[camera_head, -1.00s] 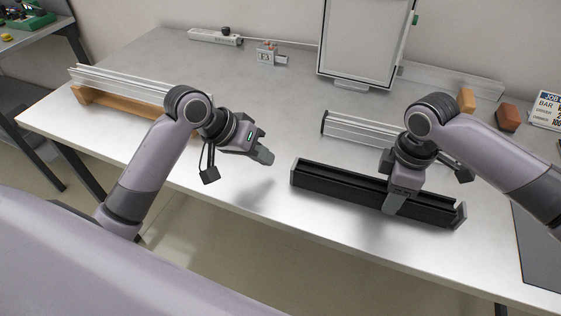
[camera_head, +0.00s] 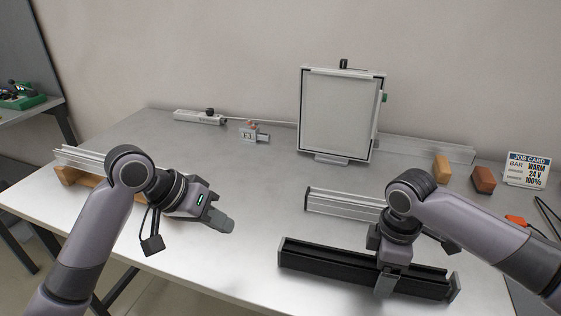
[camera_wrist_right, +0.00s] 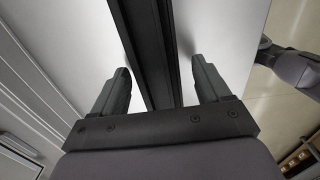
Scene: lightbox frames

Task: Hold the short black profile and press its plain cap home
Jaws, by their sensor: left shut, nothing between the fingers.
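The short black profile (camera_head: 340,262) lies along the front of the table, with dark end pieces at its left end (camera_head: 281,252) and right end (camera_head: 454,288). I cannot tell which is the plain cap or how fully either is seated. My right gripper (camera_head: 384,288) is over the profile, right of its middle. In the right wrist view the profile (camera_wrist_right: 152,50) runs between the open fingers (camera_wrist_right: 160,82), with a light gap beside them. My left gripper (camera_head: 225,224) is shut and empty, above the table, left of the profile's left end and apart from it.
A silver profile (camera_head: 345,203) lies behind the black one. A framed panel (camera_head: 338,110) stands at the back. Orange (camera_head: 442,168) and brown (camera_head: 483,180) blocks and a job card (camera_head: 527,170) are at the right. Another silver profile rests on a wooden support (camera_head: 70,175) at far left.

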